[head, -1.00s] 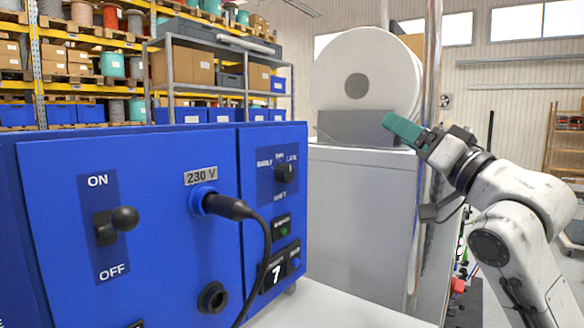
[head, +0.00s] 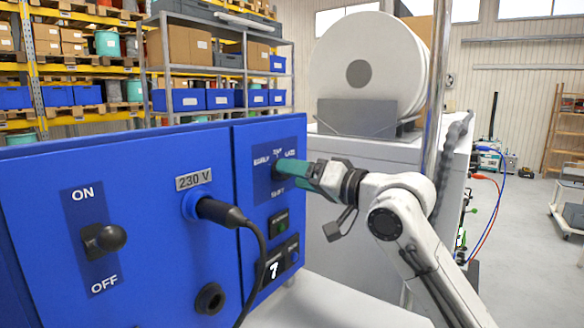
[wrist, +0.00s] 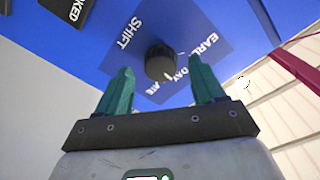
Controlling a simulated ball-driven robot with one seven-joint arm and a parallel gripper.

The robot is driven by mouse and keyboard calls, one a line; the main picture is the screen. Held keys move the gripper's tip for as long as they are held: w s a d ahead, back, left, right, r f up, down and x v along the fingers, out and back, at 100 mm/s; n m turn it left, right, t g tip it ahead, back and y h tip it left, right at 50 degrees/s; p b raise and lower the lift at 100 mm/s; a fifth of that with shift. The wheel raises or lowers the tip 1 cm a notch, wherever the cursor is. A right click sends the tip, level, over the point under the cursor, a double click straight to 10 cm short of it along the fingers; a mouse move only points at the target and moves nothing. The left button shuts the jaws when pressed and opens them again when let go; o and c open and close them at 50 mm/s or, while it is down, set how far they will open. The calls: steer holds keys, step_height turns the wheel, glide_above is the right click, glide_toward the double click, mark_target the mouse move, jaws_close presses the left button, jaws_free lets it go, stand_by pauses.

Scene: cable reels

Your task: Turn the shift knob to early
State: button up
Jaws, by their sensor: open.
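The shift knob (wrist: 160,62) is a round black knob on a dark blue label plate, with a white mark on its edge. The wrist view shows the words SHIFT, EARLY, DAY and LATE around it, some partly hidden. The white mark points roughly toward DAY. My gripper (wrist: 160,78) is open, its two green fingers spread on either side of the knob in that view; I cannot tell whether they touch it. In the head view my gripper (head: 280,170) is at the label plate and hides the knob.
The blue control box (head: 155,240) carries an ON/OFF lever (head: 103,239) and a black plug (head: 220,211) with a cable hanging in front. A grey cabinet (head: 350,150) stands behind.

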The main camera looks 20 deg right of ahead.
steer(key=shift+x, duration=0.95)
steer(key=c, duration=1.1)
